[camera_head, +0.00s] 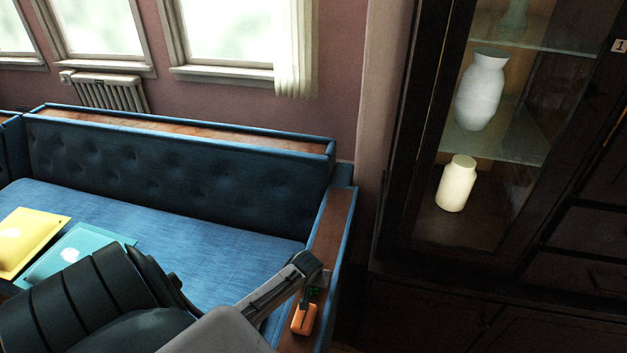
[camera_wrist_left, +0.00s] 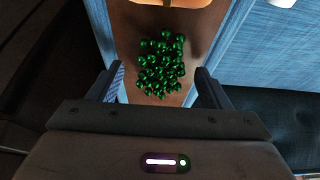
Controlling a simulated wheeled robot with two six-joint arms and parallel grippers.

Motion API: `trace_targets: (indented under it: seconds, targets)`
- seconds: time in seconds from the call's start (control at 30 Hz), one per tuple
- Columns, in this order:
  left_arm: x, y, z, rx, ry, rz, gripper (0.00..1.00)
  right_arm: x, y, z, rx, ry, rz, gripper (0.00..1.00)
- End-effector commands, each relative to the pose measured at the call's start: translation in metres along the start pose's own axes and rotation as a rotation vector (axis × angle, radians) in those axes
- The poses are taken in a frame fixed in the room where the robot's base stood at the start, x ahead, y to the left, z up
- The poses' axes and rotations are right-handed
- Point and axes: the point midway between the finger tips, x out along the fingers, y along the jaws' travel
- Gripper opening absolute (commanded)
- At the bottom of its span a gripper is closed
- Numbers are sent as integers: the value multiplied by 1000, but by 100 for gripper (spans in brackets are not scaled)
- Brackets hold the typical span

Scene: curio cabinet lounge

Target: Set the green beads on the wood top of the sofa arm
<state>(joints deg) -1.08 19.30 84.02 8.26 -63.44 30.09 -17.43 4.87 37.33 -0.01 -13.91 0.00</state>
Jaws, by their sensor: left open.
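The green beads (camera_wrist_left: 162,62) lie in a small heap on the wood top of the sofa arm (camera_wrist_left: 125,30) in the wrist view. In the head view only a little of the green beads (camera_head: 314,291) shows beside my gripper. The wood top (camera_head: 331,232) runs along the right end of the blue sofa. My left gripper (camera_head: 309,290) is over it, and in the wrist view its fingers (camera_wrist_left: 156,78) are apart, one on each side of the heap. The beads seem to rest on the wood; any contact with the fingers is not clear. My right gripper is not in view.
An orange object (camera_head: 304,319) lies on the sofa arm close to the beads. Yellow (camera_head: 28,240) and teal (camera_head: 75,252) flat items lie on the seat at left. A dark glass-fronted cabinet (camera_head: 395,200) with pale vases stands to the right.

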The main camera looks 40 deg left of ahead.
Motion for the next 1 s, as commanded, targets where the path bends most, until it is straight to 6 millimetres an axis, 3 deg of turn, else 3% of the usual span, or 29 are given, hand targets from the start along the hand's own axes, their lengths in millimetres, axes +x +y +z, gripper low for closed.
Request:
trace_targets:
  seconds: [0.23, 0.7, 1.0]
  targets:
    - [-20, -1, -2, 1, 2, 0, 71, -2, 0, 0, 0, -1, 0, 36]
    - [-109, 0, -2, 1, 2, 0, 71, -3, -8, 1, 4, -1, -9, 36]
    - [-123, 0, -1, -1, 0, 0, 71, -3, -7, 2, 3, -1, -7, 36]
